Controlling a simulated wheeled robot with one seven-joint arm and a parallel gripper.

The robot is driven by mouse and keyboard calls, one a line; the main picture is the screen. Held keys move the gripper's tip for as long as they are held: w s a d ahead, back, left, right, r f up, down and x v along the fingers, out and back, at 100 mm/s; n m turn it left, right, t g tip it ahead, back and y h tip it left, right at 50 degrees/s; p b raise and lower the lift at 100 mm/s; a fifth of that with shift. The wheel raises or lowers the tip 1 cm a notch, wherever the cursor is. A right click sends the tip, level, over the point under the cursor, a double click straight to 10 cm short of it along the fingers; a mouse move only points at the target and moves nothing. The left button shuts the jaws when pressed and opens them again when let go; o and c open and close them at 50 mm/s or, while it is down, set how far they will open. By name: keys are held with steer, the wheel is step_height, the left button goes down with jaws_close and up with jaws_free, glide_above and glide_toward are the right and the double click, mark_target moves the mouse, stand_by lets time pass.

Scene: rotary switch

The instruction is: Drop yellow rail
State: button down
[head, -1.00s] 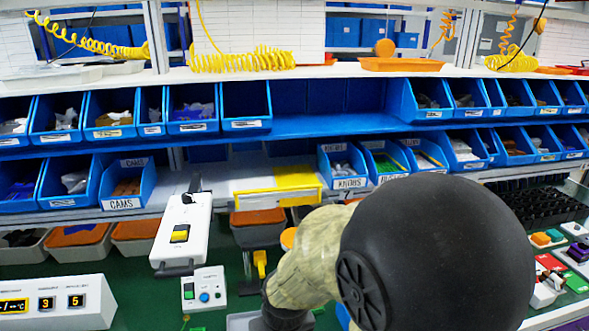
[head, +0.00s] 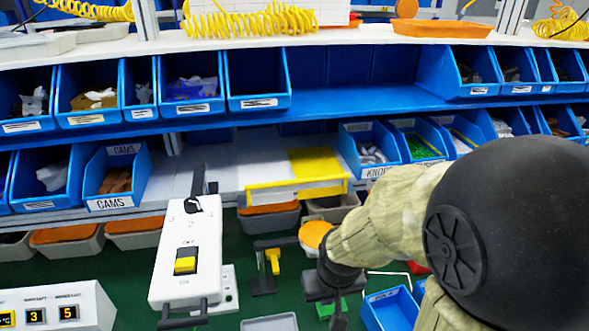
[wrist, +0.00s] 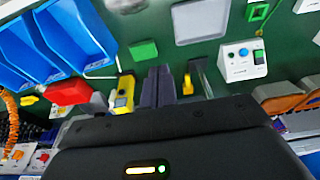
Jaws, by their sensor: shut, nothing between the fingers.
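My gripper (wrist: 160,86) shows in the wrist view as two dark fingers close together, shut and empty. In the head view my dark wrist and gripper (head: 338,312) point down over the green bench. A small yellow piece (head: 273,260) stands by a dark post left of the gripper; it also shows right of the fingers in the wrist view (wrist: 188,86). Another yellow piece (wrist: 124,94) with a grey part is left of the fingers, apart from them; my arm seems to hide it in the head view. I cannot tell which is the yellow rail.
A white switch unit (head: 187,255) and a button box (wrist: 243,60) stand nearby. A green block (wrist: 144,50), a grey tray (wrist: 200,20) and a blue bin (head: 392,310) lie around the gripper. A yellow-fronted shelf tray (head: 298,190) and parts bins are behind.

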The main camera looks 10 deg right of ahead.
steer(key=shift+r, duration=0.1)
steer(key=w+r+t+p, duration=0.1)
steer(key=w+r, duration=0.9)
steer(key=w, duration=0.4)
steer(key=w+a+r+t+p, duration=0.1)
steer(key=w+r+t, duration=0.1)
steer(key=w+r, duration=0.9)
steer(key=w, duration=0.2)
steer(key=shift+w+a+r+t, duration=0.2)
steer(key=shift+w+t, duration=0.1)
steer(key=shift+w, duration=0.1)
steer(key=shift+f, duration=0.2)
steer(key=p+x, duration=0.2)
steer(key=x, duration=0.7)
steer(key=shift+w+f, duration=0.2)
steer(key=shift+f, duration=0.05)
steer(key=shift+s+f+p, duration=0.2)
steer(key=shift+s+p, duration=0.15)
steer(key=shift+s, duration=0.2)
steer(key=shift+s+f+p, duration=0.1)
steer(key=shift+s+p, duration=0.05)
steer(key=shift+s, duration=0.55)
steer(key=shift+s+f+p, duration=0.15)
steer(key=shift+s, duration=0.55)
